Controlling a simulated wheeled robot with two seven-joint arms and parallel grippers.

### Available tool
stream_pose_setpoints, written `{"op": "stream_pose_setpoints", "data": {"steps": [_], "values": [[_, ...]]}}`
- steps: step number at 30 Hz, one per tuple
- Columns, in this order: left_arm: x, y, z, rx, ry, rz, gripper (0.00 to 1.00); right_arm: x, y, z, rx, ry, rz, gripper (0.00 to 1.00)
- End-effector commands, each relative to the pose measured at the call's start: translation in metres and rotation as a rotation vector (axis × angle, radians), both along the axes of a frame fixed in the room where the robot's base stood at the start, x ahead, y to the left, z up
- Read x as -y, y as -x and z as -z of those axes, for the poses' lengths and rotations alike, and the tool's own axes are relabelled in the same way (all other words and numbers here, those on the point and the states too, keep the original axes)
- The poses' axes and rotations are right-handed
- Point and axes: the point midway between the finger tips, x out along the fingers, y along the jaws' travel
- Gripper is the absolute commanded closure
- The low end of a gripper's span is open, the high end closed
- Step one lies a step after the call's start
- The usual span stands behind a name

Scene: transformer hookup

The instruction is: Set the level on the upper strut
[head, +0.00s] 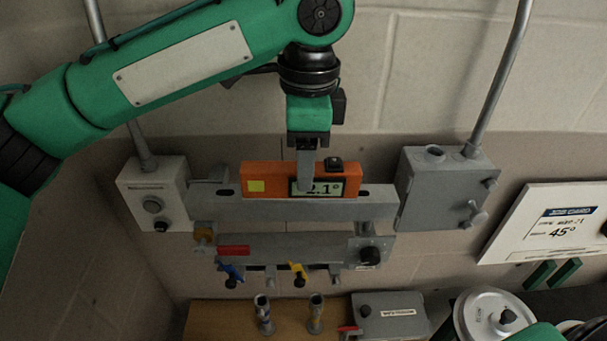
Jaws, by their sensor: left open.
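The orange level (268,179) lies lengthwise along the upper strut (300,210), a grey horizontal bar on the wall. Its display is partly covered by my finger and shows what reads as 2.1°. A yellow square is on its left part and a small black piece on its top right. My left gripper (307,182) points down at the middle of the level, with a finger in front of its display. It is open; whether it touches the level I cannot tell. My right gripper does not show.
A lower strut (300,246) with red, blue and yellow handles runs below. Grey boxes with conduits flank the struts at left (170,180) and right (425,190). A white sign (550,225) reads 45°. Below are two upright fittings, a grey case (385,318) and a round white-topped container (485,312).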

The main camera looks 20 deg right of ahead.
Motion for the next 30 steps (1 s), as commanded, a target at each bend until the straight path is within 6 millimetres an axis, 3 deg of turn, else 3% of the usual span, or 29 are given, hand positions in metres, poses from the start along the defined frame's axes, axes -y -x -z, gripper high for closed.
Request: {"op": "stream_pose_setpoints", "data": {"steps": [3,7,15,21,30], "values": [[0.002,0.001,-0.025,0.003,0.003,0.000,0.48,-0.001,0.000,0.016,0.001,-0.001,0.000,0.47],[0.003,0.001,-0.057,0.003,-0.001,-0.001,0.48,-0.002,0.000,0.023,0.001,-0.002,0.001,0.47],[0.004,0.001,-0.093,0.003,-0.001,-0.001,0.48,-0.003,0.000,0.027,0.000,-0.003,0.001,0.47],[0.004,0.001,-0.104,0.001,-0.001,0.001,0.48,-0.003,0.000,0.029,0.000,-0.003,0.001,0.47],[0.004,0.001,-0.106,0.000,-0.001,0.001,0.48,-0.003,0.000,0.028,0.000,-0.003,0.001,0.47]]}}
